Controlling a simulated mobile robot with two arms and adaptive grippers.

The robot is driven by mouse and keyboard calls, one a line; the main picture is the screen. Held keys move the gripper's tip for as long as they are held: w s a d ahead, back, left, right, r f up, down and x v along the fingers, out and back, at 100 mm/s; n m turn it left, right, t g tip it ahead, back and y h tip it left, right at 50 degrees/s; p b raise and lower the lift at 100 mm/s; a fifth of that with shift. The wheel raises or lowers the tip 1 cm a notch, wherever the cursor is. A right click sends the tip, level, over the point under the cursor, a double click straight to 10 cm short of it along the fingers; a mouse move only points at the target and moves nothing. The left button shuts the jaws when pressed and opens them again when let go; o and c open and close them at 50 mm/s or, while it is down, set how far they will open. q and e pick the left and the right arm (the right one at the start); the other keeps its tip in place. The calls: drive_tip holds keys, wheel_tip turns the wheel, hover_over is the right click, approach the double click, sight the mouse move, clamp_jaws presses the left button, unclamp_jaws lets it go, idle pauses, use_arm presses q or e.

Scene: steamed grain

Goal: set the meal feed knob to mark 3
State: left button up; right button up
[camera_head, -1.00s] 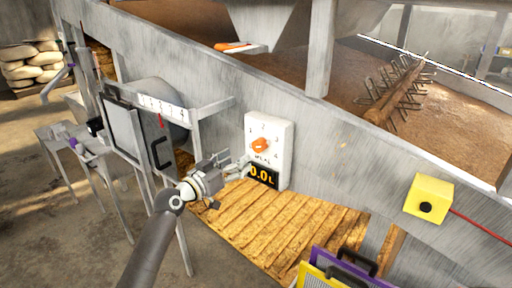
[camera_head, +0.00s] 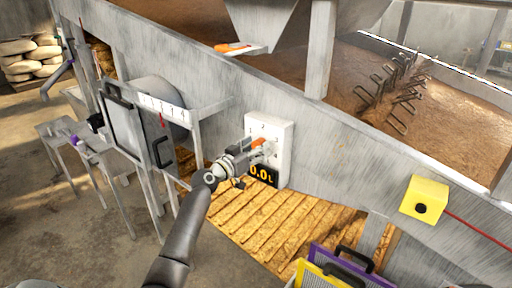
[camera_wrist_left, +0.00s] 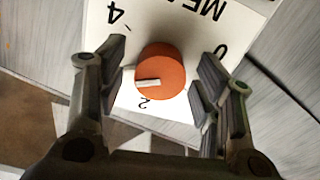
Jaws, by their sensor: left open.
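The meal feed knob is a round orange knob (camera_wrist_left: 165,70) with a white pointer bar, on a white panel (camera_head: 283,150) fixed to the grey machine wall. In the left wrist view the bar lies on the knob's lower left and points left. A 4 shows at upper left, a 2 below and a 0 at right; I cannot see the 3 there. The knob (camera_head: 257,143) is partly covered in the head view. My left gripper (camera_head: 260,152) is open, its fingers (camera_wrist_left: 162,88) on either side of the knob with gaps. My right gripper is out of view.
A display reading 0.0 L (camera_head: 262,175) sits below the knob. A yellow box (camera_head: 425,199) is on the wall to the right. Purple and yellow framed screens (camera_head: 340,270) stand at the bottom. A bracket with a numbered scale (camera_head: 165,107) juts out at left.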

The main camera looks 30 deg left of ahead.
use_arm(q)
drive_tip(key=c, duration=1)
drive_tip(key=shift+n+b, duration=0.4)
drive_tip(key=shift+b, duration=0.15)
drive_tip(key=o, duration=1)
drive_tip(key=s+a, duration=0.1)
drive_tip(key=s, duration=1.1)
